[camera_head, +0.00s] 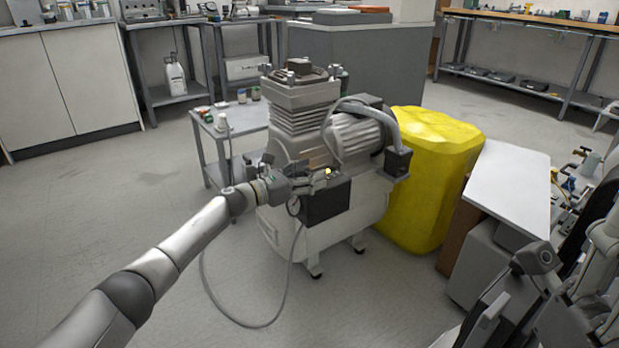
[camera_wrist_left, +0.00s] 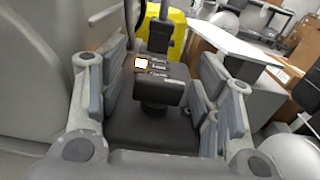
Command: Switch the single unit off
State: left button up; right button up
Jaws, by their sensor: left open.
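The single unit is a compressor (camera_head: 345,140) with a grey motor and ribbed cylinder head on a pale tank, in the middle of the head view. A black control box (camera_head: 326,204) is on its near side, with a small lit yellow-orange lamp (camera_head: 328,171) by its top. My left gripper (camera_head: 318,180) is at this box. In the left wrist view, the open fingers of my left gripper (camera_wrist_left: 160,85) stand on either side of a raised black switch block (camera_wrist_left: 158,93). The lamp glows white there (camera_wrist_left: 141,63). Contact with the block is unclear.
A yellow bin (camera_head: 425,175) stands close behind the compressor on the right. A white-topped cabinet (camera_head: 512,185) is farther right. A small side table (camera_head: 240,118) with bottles is behind left. Grey hose loops on the floor. Floor at left is clear. Parts at lower right look like my right arm.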

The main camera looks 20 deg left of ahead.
pick_arm(q)
jog(key=shift+c, duration=0.3)
jog(key=c, duration=1)
